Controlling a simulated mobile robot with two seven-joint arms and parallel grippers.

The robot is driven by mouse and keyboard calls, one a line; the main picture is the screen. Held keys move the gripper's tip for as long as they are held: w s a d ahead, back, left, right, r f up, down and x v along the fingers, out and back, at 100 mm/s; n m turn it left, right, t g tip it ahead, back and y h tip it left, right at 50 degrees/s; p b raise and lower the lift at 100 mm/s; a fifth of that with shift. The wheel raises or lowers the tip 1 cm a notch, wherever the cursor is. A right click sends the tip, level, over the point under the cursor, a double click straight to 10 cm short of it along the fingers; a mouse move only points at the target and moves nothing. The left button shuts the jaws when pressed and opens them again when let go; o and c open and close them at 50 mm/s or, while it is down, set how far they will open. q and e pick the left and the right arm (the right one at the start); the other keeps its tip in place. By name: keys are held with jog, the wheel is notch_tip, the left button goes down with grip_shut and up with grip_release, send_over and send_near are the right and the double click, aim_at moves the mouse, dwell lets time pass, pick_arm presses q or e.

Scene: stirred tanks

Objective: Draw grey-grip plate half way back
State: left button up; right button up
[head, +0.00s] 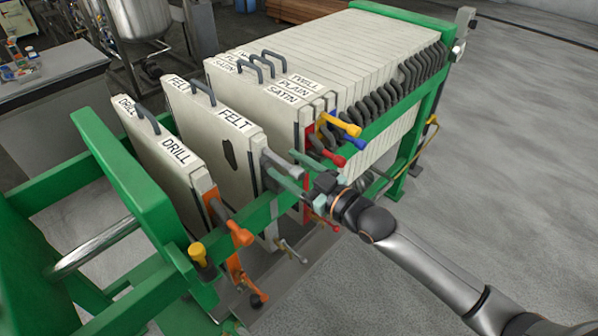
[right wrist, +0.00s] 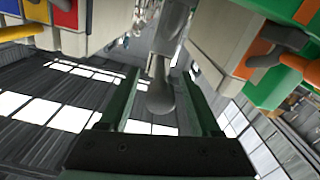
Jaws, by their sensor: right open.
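The grey-grip plate, labelled FELT (head: 237,121), stands upright in the green frame, with gaps to the DRILL plate and the SATIN plate. Its grey grip (head: 277,160) sticks out at its right side. In the right wrist view the grey grip (right wrist: 160,97) shows between my two green fingers. My right gripper (head: 295,170) is open around the grip in that view; I cannot tell whether a finger touches it. In the head view the fingers partly cover the grip's outer end. My left gripper is not in view.
The orange-grip DRILL plate (head: 172,155) stands nearer, by the green end plate (head: 125,180). Behind, the SATIN plate (head: 265,97) with a red grip (head: 334,158) heads the pack; blue (head: 350,129) and yellow grips are close by. Open floor (head: 500,150) lies right.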

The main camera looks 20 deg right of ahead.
pick_arm(q)
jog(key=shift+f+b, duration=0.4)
jog(key=shift+b, duration=0.05)
pick_arm(e)
jog(key=v, duration=1.2)
jog(key=shift+s, duration=0.2)
jog(key=shift+d, duration=0.1)
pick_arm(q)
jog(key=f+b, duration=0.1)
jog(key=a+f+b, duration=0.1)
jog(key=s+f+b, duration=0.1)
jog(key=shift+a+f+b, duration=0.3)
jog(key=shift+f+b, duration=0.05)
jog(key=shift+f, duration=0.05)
pick_arm(e)
jog(key=s+a+f+m+g+h, duration=0.1)
jog(key=s+f, duration=0.4)
jog(key=f, duration=0.5)
jog(key=s+a+f+m+g+h, duration=0.1)
jog(key=s+f+m+g+h, duration=0.2)
jog(key=f, duration=0.8)
jog(key=s+a+f+m+g+h, duration=0.1)
jog(key=s+f+m+g+h, duration=0.1)
jog(key=s+f, duration=0.5)
notch_tip(320, 180, down, 3)
jog(key=shift+s+a+f+h, duration=0.15)
jog(key=shift+s+a+h, duration=0.15)
jog(key=shift+s+a, duration=0.1)
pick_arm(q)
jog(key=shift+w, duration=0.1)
